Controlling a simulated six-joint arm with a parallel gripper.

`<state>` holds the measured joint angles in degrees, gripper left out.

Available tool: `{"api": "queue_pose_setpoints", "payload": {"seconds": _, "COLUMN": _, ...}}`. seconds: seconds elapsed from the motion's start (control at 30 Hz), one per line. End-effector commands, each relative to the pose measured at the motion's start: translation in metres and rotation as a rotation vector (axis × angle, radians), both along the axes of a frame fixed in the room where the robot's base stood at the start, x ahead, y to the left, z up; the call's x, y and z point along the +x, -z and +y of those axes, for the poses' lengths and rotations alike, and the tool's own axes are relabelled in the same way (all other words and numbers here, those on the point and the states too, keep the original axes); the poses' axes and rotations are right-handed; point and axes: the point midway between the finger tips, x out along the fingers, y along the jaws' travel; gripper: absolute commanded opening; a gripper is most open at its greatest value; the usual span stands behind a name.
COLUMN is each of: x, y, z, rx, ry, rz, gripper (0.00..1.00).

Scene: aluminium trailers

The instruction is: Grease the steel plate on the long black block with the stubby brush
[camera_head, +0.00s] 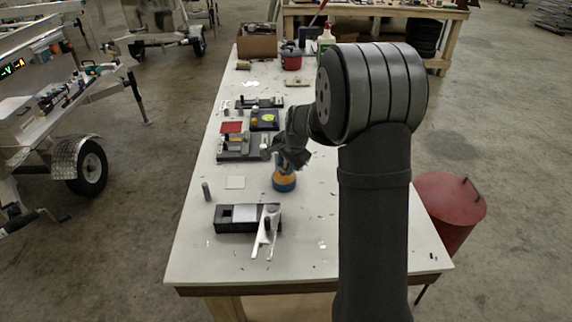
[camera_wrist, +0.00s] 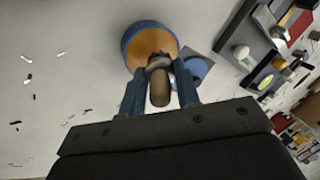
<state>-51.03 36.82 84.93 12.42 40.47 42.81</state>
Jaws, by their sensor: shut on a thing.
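The long black block (camera_head: 228,227) lies near the front of the white table in the head view. A grey plate (camera_head: 245,213) shows on its top, beside a dark opening. A silver forked bracket (camera_head: 264,240) with a dark knob leans over its right end. My gripper (camera_head: 288,160) is above a blue and orange pot (camera_head: 284,183), behind the block. In the wrist view my gripper (camera_wrist: 161,80) is shut on the stubby brush (camera_wrist: 160,88), whose tan handle end faces the camera.
A small grey cylinder (camera_head: 206,191) and a pale square (camera_head: 235,182) lie left of the pot. Black fixtures (camera_head: 240,153) with small parts stand farther back on the left. The table's right front is mostly clear, with scattered scraps.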

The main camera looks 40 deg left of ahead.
Motion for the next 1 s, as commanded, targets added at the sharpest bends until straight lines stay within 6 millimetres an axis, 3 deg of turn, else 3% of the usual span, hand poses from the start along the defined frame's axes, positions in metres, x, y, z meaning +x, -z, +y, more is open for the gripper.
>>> {"api": "queue_pose_setpoints", "payload": {"seconds": 1.0, "x": 0.0, "y": 0.01, "z": 0.0, "rx": 0.0, "ry": 0.0, "rz": 0.0, "gripper": 0.07}}
